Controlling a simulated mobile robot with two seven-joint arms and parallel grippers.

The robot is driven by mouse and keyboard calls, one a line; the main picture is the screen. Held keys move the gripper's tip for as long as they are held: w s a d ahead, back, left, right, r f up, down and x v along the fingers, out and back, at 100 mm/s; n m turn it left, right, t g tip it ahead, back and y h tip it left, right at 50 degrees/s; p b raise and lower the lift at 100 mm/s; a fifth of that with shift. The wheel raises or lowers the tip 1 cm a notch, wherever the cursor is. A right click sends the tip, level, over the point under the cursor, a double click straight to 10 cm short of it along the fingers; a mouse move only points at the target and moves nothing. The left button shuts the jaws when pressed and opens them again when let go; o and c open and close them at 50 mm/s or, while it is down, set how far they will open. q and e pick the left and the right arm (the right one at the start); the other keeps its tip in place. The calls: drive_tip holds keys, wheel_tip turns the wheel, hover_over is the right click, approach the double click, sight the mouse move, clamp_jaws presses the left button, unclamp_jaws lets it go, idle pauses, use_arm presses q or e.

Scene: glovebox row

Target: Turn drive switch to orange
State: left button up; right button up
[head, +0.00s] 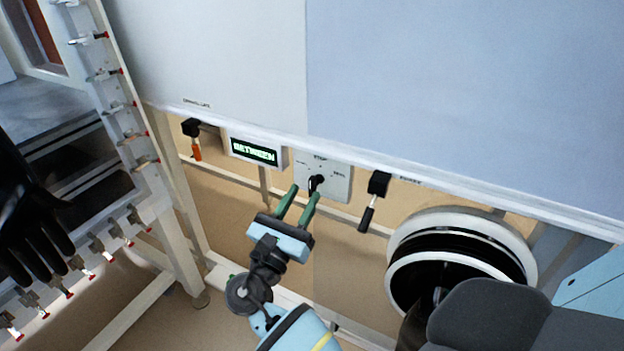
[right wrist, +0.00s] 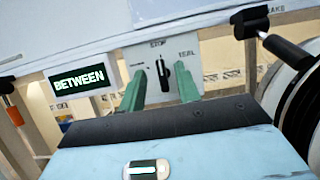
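The drive switch is a small black knob (head: 317,182) on a light grey plate (head: 338,186) marked STOP at the top, with smaller labels to each side that are hard to read. The knob also shows in the right wrist view (right wrist: 162,73), pointing roughly up. A display (head: 256,151) left of the plate reads BETWEEN in green. My right gripper (head: 299,200) is open, its two green fingers just in front of the plate. In the right wrist view the fingers stand on either side of the knob, with gaps. I cannot tell whether they touch it. My left gripper is not in view.
An orange-handled lever (head: 195,146) hangs left of the display, and a black-handled lever (head: 371,203) hangs right of the plate. A large black and white wheel (head: 462,236) is at lower right. A black glove (head: 30,215) and a rack of clips (head: 123,130) are at left.

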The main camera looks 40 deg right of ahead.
sight(310, 184)
drive_tip(key=shift+x, duration=2.6)
drive_tip(key=shift+c, duration=0.4)
clamp_jaws()
